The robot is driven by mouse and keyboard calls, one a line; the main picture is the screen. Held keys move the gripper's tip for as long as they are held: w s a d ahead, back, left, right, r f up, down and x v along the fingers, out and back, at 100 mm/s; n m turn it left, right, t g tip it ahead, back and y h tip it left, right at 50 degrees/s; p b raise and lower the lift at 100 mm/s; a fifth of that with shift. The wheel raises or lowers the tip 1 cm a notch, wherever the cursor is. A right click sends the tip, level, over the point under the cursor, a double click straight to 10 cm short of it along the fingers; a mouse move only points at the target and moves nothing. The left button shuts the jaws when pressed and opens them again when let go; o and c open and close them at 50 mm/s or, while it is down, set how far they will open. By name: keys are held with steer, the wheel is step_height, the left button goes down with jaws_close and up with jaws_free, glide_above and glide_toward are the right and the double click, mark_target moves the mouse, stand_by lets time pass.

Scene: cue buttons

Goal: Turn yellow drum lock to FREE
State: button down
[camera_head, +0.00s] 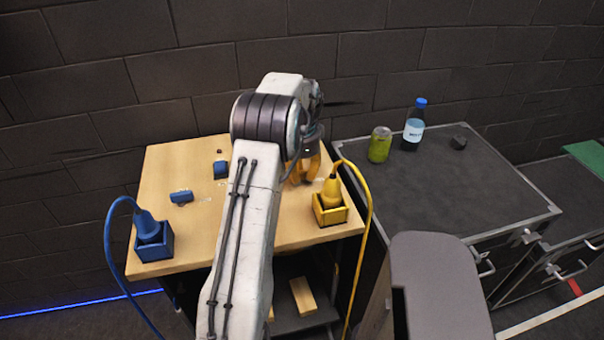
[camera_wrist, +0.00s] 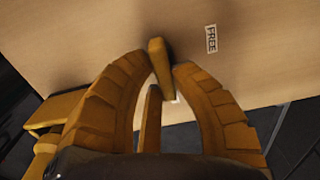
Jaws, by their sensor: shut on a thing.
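In the wrist view the yellow drum lock (camera_wrist: 160,62) stands on the light wooden top, its narrow yellow bar between my fingertips. My gripper (camera_wrist: 160,72) is shut on it with both curved yellow fingers. A second yellow upright piece (camera_wrist: 152,120) shows lower between the fingers; I cannot tell if it belongs to the lock. The white FREE label (camera_wrist: 211,38) lies up and right of the bar, apart from it. A scrap of another white mark is mostly hidden by the right finger. In the head view my gripper (camera_head: 305,170) is partly behind my arm, and the lock cannot be made out.
The wooden table (camera_head: 170,235) also carries a blue plug in a blue box (camera_head: 154,245), two small blue pieces (camera_head: 181,197) (camera_head: 221,169) and a yellow plug in a yellow box (camera_head: 331,212) close to my gripper. A dark case (camera_head: 430,190) with a can and bottle stands right.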

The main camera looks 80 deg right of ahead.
steer(key=shift+n, duration=0.3)
steer(key=n, duration=0.2)
steer(key=n+p, duration=0.1)
steer(key=n, duration=0.1)
steer(key=shift+w+d, duration=0.1)
steer(key=shift+d, duration=0.15)
steer(key=n, duration=0.2)
steer(key=n+p, duration=0.1)
steer(key=n, duration=0.1)
steer(key=shift+w+d+n, duration=0.15)
steer(key=shift+d+n, duration=0.05)
steer(key=shift+n, duration=0.1)
steer(key=n, duration=0.4)
steer(key=shift+w+d, duration=0.15)
steer(key=shift+w, duration=0.05)
steer(key=n, duration=0.4)
steer(key=shift+w+f, duration=0.1)
steer(key=shift+w, duration=0.15)
steer(key=shift+n, duration=0.5)
steer(key=c, duration=1.1)
jaws_free()
steer(key=shift+o, duration=0.2)
steer(key=shift+d, duration=0.1)
